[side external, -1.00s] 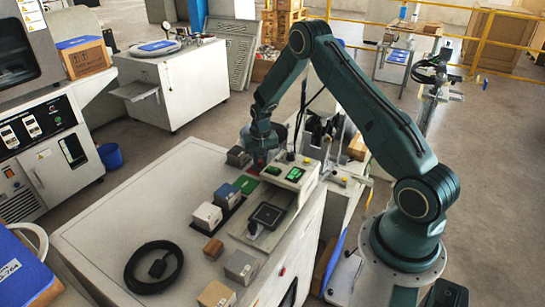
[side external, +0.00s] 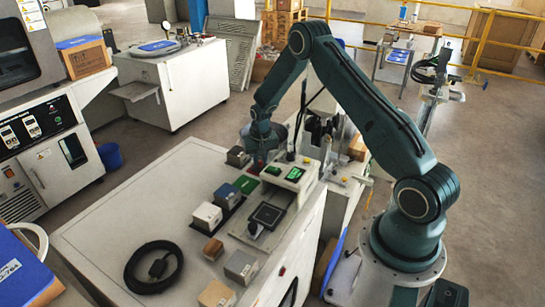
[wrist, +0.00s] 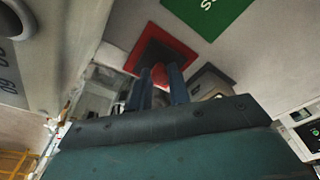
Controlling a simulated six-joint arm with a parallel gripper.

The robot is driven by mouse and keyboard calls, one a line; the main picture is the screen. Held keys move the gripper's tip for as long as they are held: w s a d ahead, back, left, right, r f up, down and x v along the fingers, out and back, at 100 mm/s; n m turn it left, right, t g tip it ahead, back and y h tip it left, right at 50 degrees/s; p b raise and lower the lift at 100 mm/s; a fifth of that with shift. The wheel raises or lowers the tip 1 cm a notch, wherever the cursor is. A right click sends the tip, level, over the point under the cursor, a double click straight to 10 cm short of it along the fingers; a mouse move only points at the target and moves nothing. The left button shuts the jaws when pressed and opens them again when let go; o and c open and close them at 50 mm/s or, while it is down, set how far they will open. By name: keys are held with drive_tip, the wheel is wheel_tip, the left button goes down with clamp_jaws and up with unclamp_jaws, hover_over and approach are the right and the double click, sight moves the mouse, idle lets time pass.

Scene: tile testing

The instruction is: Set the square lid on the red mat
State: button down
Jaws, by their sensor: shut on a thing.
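My gripper (wrist: 158,88) is shut on a small red knob (wrist: 159,72), which appears to belong to the square lid. The square lid (wrist: 150,50) shows as a dark square in the wrist view, partly hidden by the fingers. The red mat (wrist: 178,43) shows as a red border around it. I cannot tell whether the lid touches the mat or is just above it. In the side view my gripper (side external: 259,157) is at the far end of the bench, low over a patch of red, and the lid is mostly hidden.
A green mat (side external: 245,184) lies close by, also in the wrist view (wrist: 208,14). A dark grey block (side external: 237,157) stands left of my gripper, and a device with green displays (side external: 290,174) stands right. A blue-topped block (side external: 227,196) and coiled black cable (side external: 152,267) are nearer.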

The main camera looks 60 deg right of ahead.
drive_tip(key=shift+f, duration=0.15)
drive_tip(key=c, duration=0.8)
unclamp_jaws()
drive_tip(key=shift+c, duration=0.2)
drive_tip(key=shift+r, duration=0.2)
drive_tip(key=shift+r, duration=2.8)
